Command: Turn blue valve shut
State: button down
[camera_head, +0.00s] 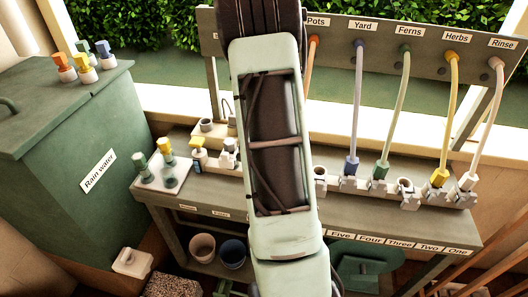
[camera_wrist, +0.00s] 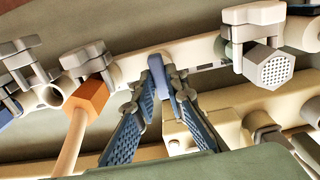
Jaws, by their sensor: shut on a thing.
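In the wrist view, my gripper (camera_wrist: 170,82) has its two blue-padded fingers drawn together at the pale pipe. Between and against the fingertips is a narrow blue-grey piece (camera_wrist: 184,78), which looks like the blue valve's handle seen edge-on. The fingers hide part of it, so its exact angle is unclear. In the head view, my arm covers my gripper and this part of the bench.
A grey valve (camera_wrist: 252,25) with a perforated nozzle (camera_wrist: 270,66) sits close right on the pipe. An orange connector (camera_wrist: 90,97) with its hose is close left. In the head view, a blue hose (camera_head: 356,100) and several others hang from the labelled board (camera_head: 385,30).

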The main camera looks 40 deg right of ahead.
dwell(0.5)
jog(key=c, duration=1.9)
grip_release()
jog(key=shift+c, duration=0.2)
notch_tip(320, 180, up, 12)
jog(key=shift+r, duration=0.1)
